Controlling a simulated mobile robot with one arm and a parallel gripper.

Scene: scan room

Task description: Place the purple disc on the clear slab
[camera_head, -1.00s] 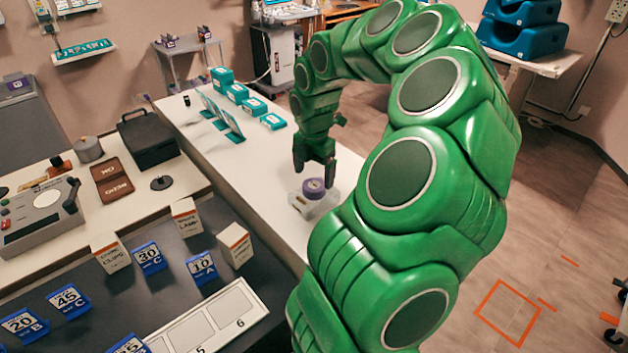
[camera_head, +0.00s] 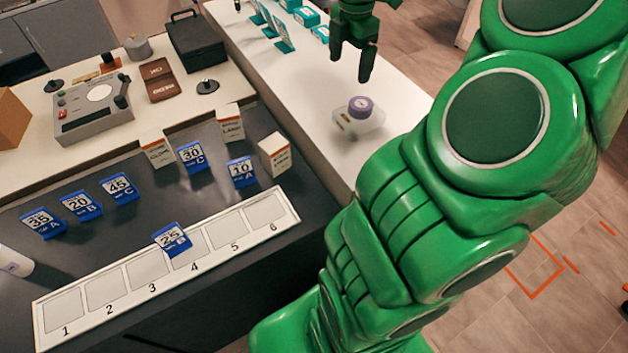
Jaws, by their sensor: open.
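The purple disc (camera_head: 361,105) sits on top of the clear slab (camera_head: 344,127), towards the slab's right side. The slab rests on the white table. My gripper (camera_head: 350,68) is above and behind the disc in the picture, with its fingers pointing down. The fingers are apart, with nothing between them, and a gap shows between them and the disc. My green arm comes in from the right and hides part of the table's right side.
Teal boxes (camera_head: 306,16) stand at the table's back. A dark counter at left holds a numbered white strip (camera_head: 104,288), blue cards (camera_head: 120,187) and small white boxes (camera_head: 275,155). A grey console (camera_head: 92,112) and black case (camera_head: 196,42) stand behind. White table around the slab is clear.

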